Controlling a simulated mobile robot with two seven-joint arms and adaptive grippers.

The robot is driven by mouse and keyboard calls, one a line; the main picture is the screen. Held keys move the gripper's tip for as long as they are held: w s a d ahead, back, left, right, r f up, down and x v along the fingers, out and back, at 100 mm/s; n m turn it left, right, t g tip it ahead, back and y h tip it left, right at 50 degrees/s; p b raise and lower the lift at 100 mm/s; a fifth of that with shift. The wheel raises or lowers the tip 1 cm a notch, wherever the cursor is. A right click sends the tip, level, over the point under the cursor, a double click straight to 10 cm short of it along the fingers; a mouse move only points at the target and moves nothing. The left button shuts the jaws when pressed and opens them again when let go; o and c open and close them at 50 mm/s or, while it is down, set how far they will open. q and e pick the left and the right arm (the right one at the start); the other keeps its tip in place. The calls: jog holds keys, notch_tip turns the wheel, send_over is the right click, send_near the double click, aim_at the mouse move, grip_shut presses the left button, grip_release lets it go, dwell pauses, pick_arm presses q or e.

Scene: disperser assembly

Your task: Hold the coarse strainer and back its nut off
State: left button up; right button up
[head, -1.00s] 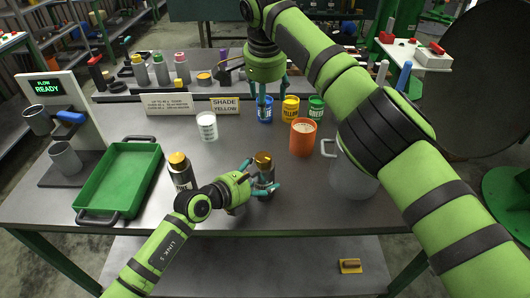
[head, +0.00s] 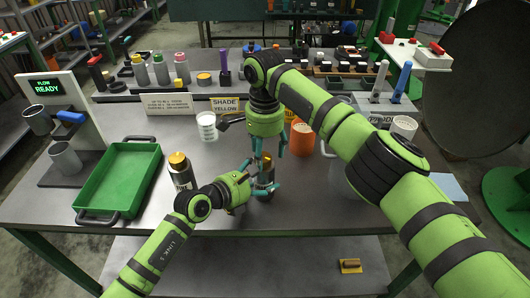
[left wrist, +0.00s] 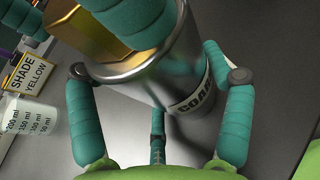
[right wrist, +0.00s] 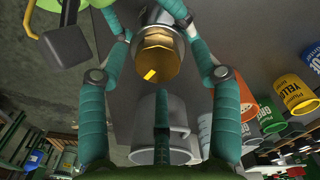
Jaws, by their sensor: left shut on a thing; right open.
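The coarse strainer (head: 265,181) is a metal cylinder standing upright near the table's front; the left wrist view shows its body (left wrist: 165,75) with a label that reads in part "COAR". My left gripper (head: 256,183) is shut on its body from the left. Its brass nut (right wrist: 157,55) sits on top, with a yellow mark on its rim, and also shows in the left wrist view (left wrist: 85,35). My right gripper (head: 266,160) is above, pointing down, with its open fingers on either side of the nut. I cannot tell whether they touch it.
A second gold-topped canister (head: 182,172) stands close on the left, beside the green tray (head: 122,175). A measuring beaker (head: 207,126) and the shade sign (head: 225,105) stand behind. An orange cup (head: 302,138) is behind my right arm, which covers much of the table's right side.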

jog(key=shift+f, duration=0.35)
jog(key=c, duration=1.1)
jog(key=shift+d, duration=0.1)
jog(key=shift+c, duration=0.2)
